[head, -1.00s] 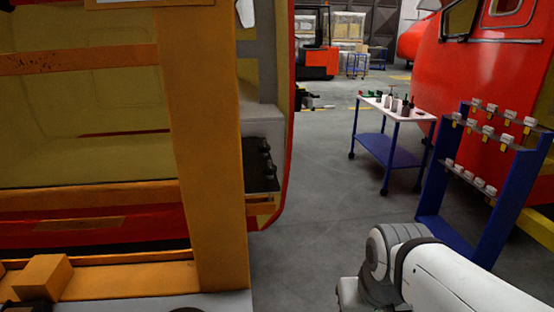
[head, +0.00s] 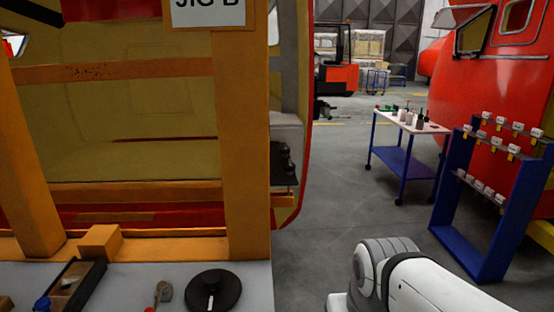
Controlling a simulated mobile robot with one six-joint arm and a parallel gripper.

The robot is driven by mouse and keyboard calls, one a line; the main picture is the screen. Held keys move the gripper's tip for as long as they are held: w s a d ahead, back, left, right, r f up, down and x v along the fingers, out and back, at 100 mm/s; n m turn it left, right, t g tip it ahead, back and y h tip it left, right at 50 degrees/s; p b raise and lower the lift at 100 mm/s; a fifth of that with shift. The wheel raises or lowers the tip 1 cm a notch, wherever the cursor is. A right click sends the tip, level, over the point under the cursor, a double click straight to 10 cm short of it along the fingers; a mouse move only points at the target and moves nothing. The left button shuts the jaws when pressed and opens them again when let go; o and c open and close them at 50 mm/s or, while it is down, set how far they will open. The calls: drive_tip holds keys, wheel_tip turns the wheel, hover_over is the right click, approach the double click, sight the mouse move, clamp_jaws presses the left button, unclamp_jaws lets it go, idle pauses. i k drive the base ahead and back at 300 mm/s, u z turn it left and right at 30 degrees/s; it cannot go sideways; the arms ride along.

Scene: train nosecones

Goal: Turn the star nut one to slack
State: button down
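I cannot pick out a star nut with certainty in the head view. A black round disc with a raised hub and a white mark (head: 212,291) lies on the grey bench top (head: 258,290) at the lower left. Small dark knob-like parts (head: 284,160) sit by the orange post's right edge, too small to identify. My white arm link shows at the bottom right. My gripper is out of view.
An orange frame post (head: 240,150) with a "JIG B" sign (head: 208,10) stands before the red nosecone shell. A dark tray (head: 75,287) lies on the bench. A white-topped trolley (head: 410,122) and blue rack (head: 462,195) stand right; grey floor (head: 330,200) between is clear.

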sight(285, 151)
drive_tip(key=i, duration=1)
drive_tip(key=z, duration=0.4)
drive_tip(key=k, duration=0.5)
drive_tip(key=z, duration=0.75)
drive_tip(key=k, duration=0.9)
drive_tip(key=z, duration=0.65)
drive_tip(key=i, duration=1.3)
drive_tip(key=u, duration=0.7)
drive_tip(key=i, duration=1.6)
drive_tip(key=u, duration=1.4)
drive_tip(key=i, duration=0.65)
drive_tip(key=u, duration=0.4)
